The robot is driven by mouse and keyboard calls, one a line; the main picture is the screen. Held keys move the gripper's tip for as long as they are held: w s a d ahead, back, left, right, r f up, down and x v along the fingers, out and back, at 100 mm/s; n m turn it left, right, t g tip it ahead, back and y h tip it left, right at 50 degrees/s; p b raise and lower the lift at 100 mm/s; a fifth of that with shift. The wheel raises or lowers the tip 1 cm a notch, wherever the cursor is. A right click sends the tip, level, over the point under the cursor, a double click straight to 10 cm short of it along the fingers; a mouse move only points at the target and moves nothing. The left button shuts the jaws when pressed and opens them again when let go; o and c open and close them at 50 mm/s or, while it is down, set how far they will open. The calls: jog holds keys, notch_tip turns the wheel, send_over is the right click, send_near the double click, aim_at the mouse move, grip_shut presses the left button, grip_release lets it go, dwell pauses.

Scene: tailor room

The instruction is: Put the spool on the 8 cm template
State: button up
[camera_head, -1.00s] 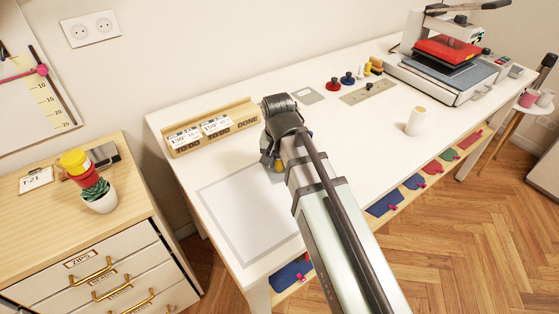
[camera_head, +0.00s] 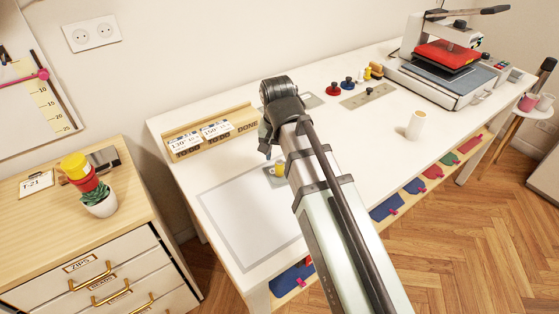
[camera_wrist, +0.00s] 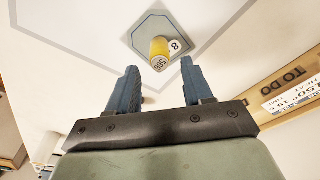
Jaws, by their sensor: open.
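The yellow spool (camera_head: 280,170) stands on a small grey template (camera_head: 268,170) at the far corner of the big pale rectangle on the table. In the wrist view the spool (camera_wrist: 159,46) shows a numbered top, and the template (camera_wrist: 150,22) carries a white disc with an 8 beside the spool. The spool appears upright and within the template's outline. My gripper (camera_wrist: 157,72) is open and empty. Its two blue-grey fingers lie either side of the spool in the wrist picture, with clear space between their tips and it. In the head view the wrist hides part of the gripper (camera_head: 266,150).
A wooden card rack (camera_head: 212,135) stands close to the gripper at the table's back left. A white cylinder (camera_head: 416,124), red and blue spools (camera_head: 333,89) and a heat press (camera_head: 445,70) are further right.

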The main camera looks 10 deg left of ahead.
notch_tip(320, 180, up, 6)
jog(key=shift+s+r, duration=0.15)
jog(key=shift+s, duration=0.2)
